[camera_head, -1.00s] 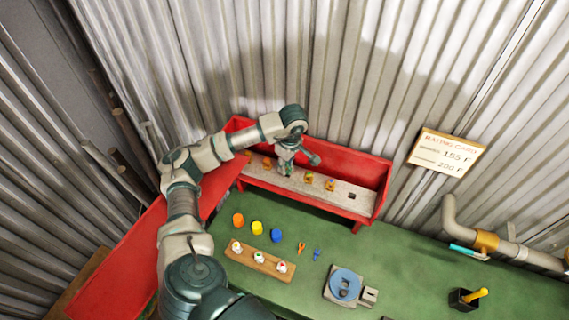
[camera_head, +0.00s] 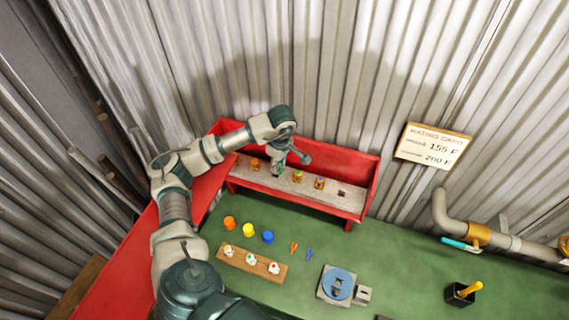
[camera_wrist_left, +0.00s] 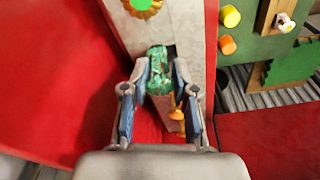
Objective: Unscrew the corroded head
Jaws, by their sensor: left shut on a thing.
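The corroded head (camera_wrist_left: 158,72) is green and crusted, and stands between the fingers of my left gripper (camera_wrist_left: 160,85) in the left wrist view. The fingers are shut on it, one on each side. In the head view my left gripper (camera_head: 280,166) reaches down to the pale board (camera_head: 236,172) on the red shelf (camera_head: 365,180), and mostly hides the head there. A dark slot shows just beyond the head in the wrist view; I cannot tell whether the head is still seated. My right gripper is not in view.
Other brass heads (camera_head: 319,183) stand along the board, near a dark empty hole (camera_head: 341,194). On the green bench are coloured cups (camera_head: 248,230), a wooden rack (camera_head: 240,258), small clips (camera_head: 309,254), a blue round fixture (camera_head: 338,285) and a black box (camera_head: 460,295). A pipe (camera_head: 452,222) runs at right.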

